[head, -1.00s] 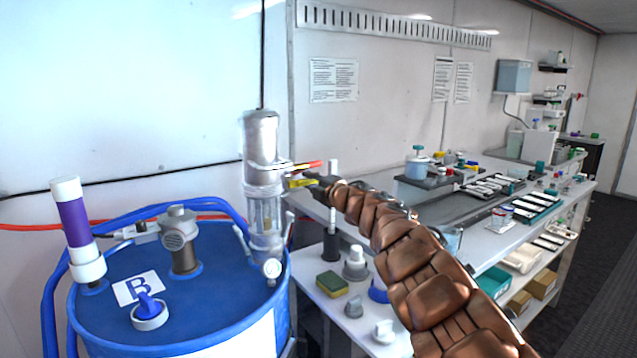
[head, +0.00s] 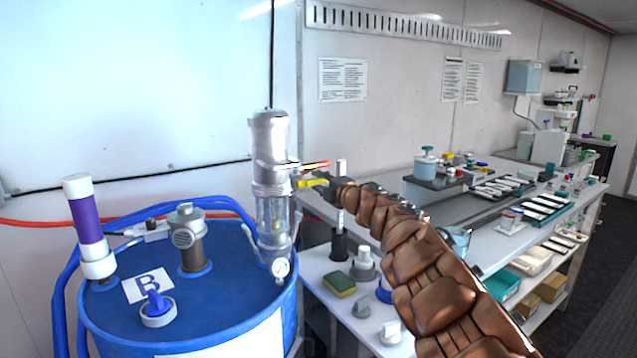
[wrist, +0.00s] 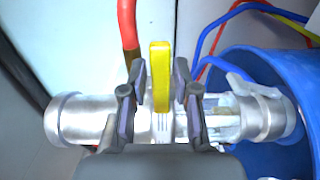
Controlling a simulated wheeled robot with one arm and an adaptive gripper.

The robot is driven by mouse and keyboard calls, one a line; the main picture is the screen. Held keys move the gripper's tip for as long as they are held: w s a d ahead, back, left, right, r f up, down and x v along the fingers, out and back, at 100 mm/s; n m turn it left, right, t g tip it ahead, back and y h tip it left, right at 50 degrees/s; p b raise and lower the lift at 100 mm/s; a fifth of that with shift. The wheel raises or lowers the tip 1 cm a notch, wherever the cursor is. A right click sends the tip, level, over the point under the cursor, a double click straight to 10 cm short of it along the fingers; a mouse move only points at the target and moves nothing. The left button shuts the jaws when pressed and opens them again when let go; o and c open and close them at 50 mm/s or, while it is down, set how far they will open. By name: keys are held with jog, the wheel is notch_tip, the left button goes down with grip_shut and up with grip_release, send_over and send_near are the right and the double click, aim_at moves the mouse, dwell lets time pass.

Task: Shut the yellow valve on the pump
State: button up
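The pump (head: 270,180) is a silver metal cylinder with a clear lower section, standing upright on the blue drum (head: 215,315). The yellow valve (head: 312,182) is a flat lever on the pump's right side in the head view. In the wrist view the yellow lever (wrist: 160,75) stands between my gripper's fingers, with a gap on each side. My gripper (wrist: 160,95) is open around the lever, and the pump body (wrist: 85,120) lies across behind the fingers. In the head view my gripper (head: 325,187) is small and partly hidden by my arm.
A red hose (wrist: 127,25) leaves the pump close to the fingers. A purple-and-white tube (head: 88,225) and a grey fitting (head: 187,237) stand on the drum. A bench (head: 470,205) with trays and jars is at the right; a lower shelf holds a sponge (head: 339,283).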

jog(key=shift+s+d, duration=0.5)
jog(key=shift+d, duration=0.05)
jog(key=shift+s+d, duration=0.1)
jog(key=shift+s, duration=0.25)
jog(key=shift+s+d+f, duration=0.1)
jog(key=shift+s+d, duration=0.1)
jog(key=shift+s, duration=0.05)
jog(key=v, duration=0.8)
jog(key=shift+s, duration=0.1)
